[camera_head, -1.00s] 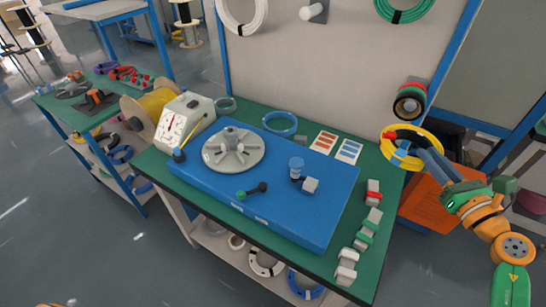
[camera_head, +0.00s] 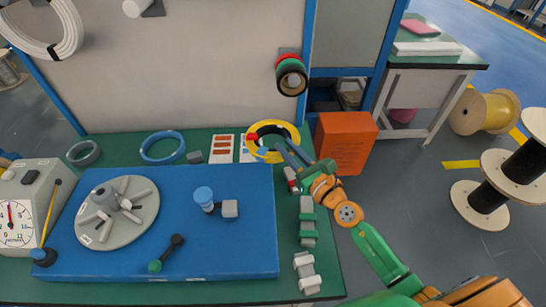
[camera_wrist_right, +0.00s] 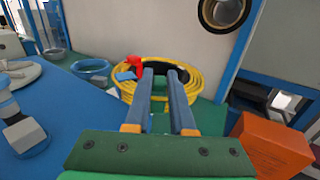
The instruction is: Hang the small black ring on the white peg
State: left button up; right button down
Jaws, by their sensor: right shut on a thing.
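My right gripper (camera_head: 282,148) is shut on a yellow cable coil (camera_head: 261,127) with a black band and red and blue pieces on it. In the right wrist view the fingers (camera_wrist_right: 164,72) reach over the yellow coil (camera_wrist_right: 196,85), near its black part. The coil is at the back right of the green table; whether it touches the table is unclear. A white peg (camera_head: 135,8) sticks out of the panel at the top. My left gripper is out of view.
A blue platform (camera_head: 120,255) with a grey disc fills much of the table. A blue ring (camera_head: 162,147) lies behind it. An orange box (camera_head: 345,140) stands right of the table.

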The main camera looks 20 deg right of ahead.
jog(key=w+d+f+b, duration=0.2)
jog(key=b, duration=0.1)
jog(key=w+d+f+b, duration=0.2)
jog(key=f+b, duration=0.1)
jog(key=w+d+f+b, duration=0.2)
jog(key=f+b, duration=0.1)
jog(key=b, duration=0.1)
jog(key=shift+w+d+f, duration=0.2)
jog(key=shift+d, duration=0.2)
jog(key=shift+w+d+f, duration=0.1)
jog(key=shift+w+d, duration=0.1)
jog(key=shift+d, duration=0.05)
jog(key=f+b, duration=0.2)
jog(key=shift+w+d+f+b, duration=0.15)
jog(key=shift+d+f+b, duration=0.15)
jog(key=shift+f+b, duration=0.05)
jog(key=shift+f, duration=0.3)
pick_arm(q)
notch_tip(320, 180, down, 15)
pick_arm(e)
jog(key=shift+r, duration=0.1)
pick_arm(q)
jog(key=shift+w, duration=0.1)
pick_arm(e)
jog(key=c, duration=0.8)
grip_release()
jog(key=shift+o, duration=0.2)
